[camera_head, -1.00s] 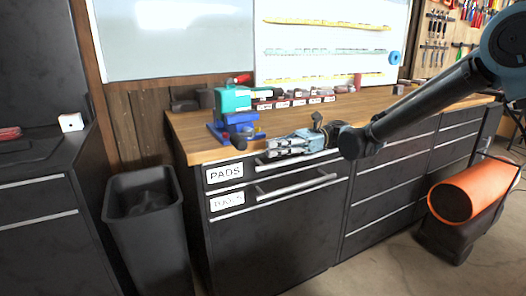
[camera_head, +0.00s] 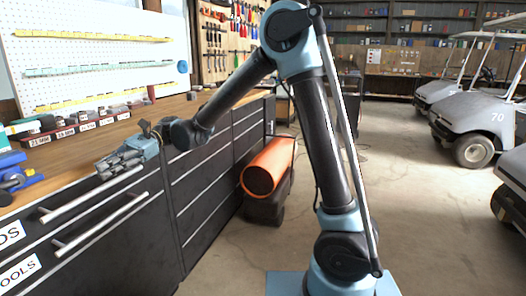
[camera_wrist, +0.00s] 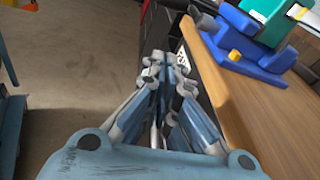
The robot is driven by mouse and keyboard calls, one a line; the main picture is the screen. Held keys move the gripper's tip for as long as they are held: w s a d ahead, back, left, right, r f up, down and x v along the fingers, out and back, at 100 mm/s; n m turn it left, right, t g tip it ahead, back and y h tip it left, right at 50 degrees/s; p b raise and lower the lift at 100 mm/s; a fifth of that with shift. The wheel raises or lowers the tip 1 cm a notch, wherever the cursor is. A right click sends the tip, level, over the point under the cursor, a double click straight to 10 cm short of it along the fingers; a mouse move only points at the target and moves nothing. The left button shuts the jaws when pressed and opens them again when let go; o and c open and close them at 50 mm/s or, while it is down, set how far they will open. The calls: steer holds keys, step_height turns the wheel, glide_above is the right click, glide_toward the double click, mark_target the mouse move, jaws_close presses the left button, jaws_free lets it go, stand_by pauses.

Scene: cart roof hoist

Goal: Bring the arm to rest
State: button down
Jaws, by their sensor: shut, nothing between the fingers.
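My gripper (camera_head: 112,165) is at the left in the head view, at the end of my bent arm. It is in front of the workbench's drawer fronts, close to the wooden top's edge. In the wrist view my gripper (camera_wrist: 160,62) has its fingers together, with nothing between them. The wooden bench top (camera_wrist: 262,120) lies to its right there. I cannot tell whether the gripper touches the bench or a drawer handle.
Drawer handles (camera_head: 98,192) stick out below the gripper. A blue vise (camera_wrist: 245,50) stands on the bench. An orange roll (camera_head: 268,167) lies on a dark box beside the bench. Grey carts (camera_head: 480,120) stand at the right. The concrete floor (camera_head: 420,200) between is open.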

steer(key=w+d+f+t, duration=0.2)
steer(key=w+d+t, duration=0.25)
steer(key=d, duration=0.55)
steer(key=w+d+f+n+t, duration=0.1)
steer(key=w+d+f+t, duration=0.3)
steer(key=d, duration=0.6)
steer(key=w+d+r+t, duration=0.15)
steer(key=w+d, duration=0.35)
steer(key=d, duration=0.5)
steer(key=s+d+f+n+t+h, duration=0.1)
steer(key=d+f, duration=0.4)
steer(key=d, duration=0.6)
steer(key=s+d+f+n+t+h, duration=0.1)
steer(key=s+d+f+t+h, duration=0.2)
steer(key=d, duration=0.8)
steer(key=s+d+f+t+h, duration=0.2)
steer(key=d+f, duration=0.5)
steer(key=d, duration=0.4)
steer(key=shift+d+f+n+t+h, duration=0.2)
steer(key=shift+d+n+t+h, duration=0.1)
steer(key=shift+n+h, duration=0.15)
steer(key=shift+a, duration=0.15)
